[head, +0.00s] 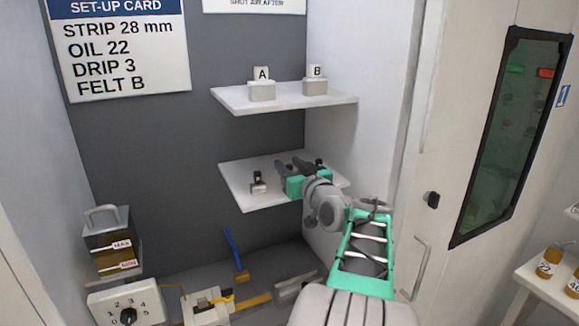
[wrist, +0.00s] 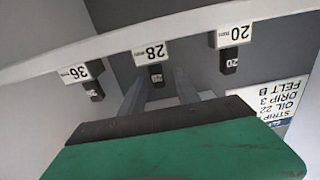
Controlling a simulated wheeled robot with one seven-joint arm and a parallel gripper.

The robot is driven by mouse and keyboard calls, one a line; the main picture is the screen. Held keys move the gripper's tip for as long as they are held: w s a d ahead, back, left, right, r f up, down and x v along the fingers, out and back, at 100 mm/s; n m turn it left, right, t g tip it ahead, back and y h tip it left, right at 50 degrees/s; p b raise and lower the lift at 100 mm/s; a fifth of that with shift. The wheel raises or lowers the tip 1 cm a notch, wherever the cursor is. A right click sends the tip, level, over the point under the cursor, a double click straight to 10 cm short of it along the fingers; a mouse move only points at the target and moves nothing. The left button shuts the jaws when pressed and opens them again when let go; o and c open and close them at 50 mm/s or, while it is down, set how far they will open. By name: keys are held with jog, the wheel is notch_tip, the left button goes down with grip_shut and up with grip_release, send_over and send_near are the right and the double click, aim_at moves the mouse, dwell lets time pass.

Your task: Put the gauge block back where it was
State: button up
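In the wrist view, three small dark blocks sit at white labelled stands: the 20 block (wrist: 229,63), the 28 block (wrist: 155,76) and the 36 block (wrist: 93,91). My gripper (wrist: 159,80) is open, its two grey fingers either side of the 28 block, with a gap showing on each side. In the head view, my gripper (head: 298,166) is over the lower shelf (head: 245,199). One block and stand (head: 258,183) show left of it, and another dark block (head: 319,163) shows right of it. The middle block is hidden there by my gripper.
The upper shelf (head: 285,104) holds white blocks marked A (head: 262,90) and B (head: 315,86). A set-up card (head: 120,50) on the wall reads STRIP 28 mm. An oil container (head: 108,240) and dial box (head: 127,305) stand lower left. A door (head: 470,150) is at right.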

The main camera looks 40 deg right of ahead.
jog(key=shift+r, duration=0.2)
jog(key=b+v, duration=0.4)
jog(key=v, duration=0.8)
